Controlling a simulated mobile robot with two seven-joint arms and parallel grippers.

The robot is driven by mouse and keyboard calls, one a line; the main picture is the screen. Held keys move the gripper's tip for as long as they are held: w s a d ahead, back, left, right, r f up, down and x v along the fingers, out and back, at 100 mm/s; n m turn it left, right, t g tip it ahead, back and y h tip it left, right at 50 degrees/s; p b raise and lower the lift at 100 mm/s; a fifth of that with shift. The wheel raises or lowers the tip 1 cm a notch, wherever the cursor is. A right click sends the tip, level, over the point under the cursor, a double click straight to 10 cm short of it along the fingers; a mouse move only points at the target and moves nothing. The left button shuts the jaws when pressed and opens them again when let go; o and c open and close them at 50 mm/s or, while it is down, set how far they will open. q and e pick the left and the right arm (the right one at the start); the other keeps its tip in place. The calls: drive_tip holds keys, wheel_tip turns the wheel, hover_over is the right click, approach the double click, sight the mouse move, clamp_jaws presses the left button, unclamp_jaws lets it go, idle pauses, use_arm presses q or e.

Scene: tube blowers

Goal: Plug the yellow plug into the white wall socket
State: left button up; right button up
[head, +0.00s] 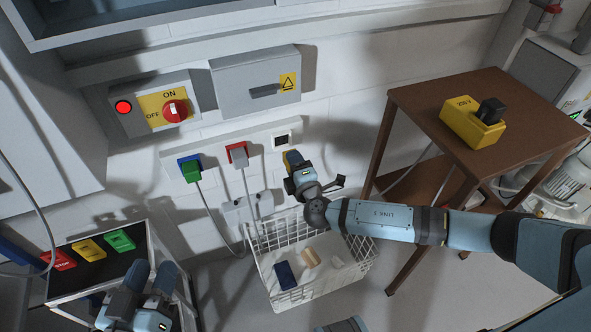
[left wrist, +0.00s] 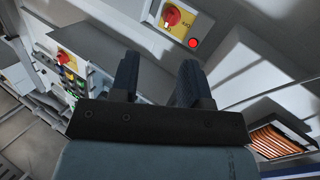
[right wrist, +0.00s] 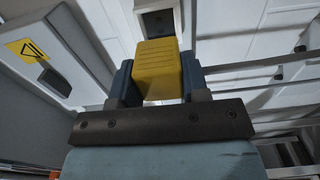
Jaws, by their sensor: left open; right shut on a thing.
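The yellow plug (head: 288,160) is held between the fingers of my right gripper (head: 297,172), just below the white wall socket (head: 283,140). In the right wrist view the yellow plug (right wrist: 157,72) sits squarely between both fingers, and its far end points at the dark opening of the white socket (right wrist: 158,20). The plug's far end overlaps the socket's lower edge in that view; I cannot tell whether they touch.
Blue (head: 188,158) and red (head: 237,149) sockets with plugs and hanging cables are left of the white one. A wire basket (head: 268,243) stands below my right arm. A switch panel (head: 155,103) is above.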

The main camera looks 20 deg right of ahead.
drive_tip(key=shift+w, duration=1.25)
use_arm(q)
drive_tip(key=shift+d+r+t+h+b, duration=0.15)
drive_tip(key=shift+r+t+h+b, duration=0.1)
drive_tip(key=shift+r, duration=0.2)
drive_tip(key=shift+d+r+t+h+b, duration=0.15)
drive_tip(key=shift+r+b, duration=0.05)
drive_tip(key=shift+r, duration=0.25)
use_arm(e)
drive_tip(key=shift+w, duration=1.1)
use_arm(q)
drive_tip(key=shift+f+b, duration=0.55)
drive_tip(key=shift+b, duration=0.05)
drive_tip(key=shift+f+b, duration=0.3)
drive_tip(key=shift+f, duration=0.05)
use_arm(e)
drive_tip(key=shift+w+a, duration=0.1)
drive_tip(key=shift+w, duration=0.6)
drive_tip(key=o, duration=1.1)
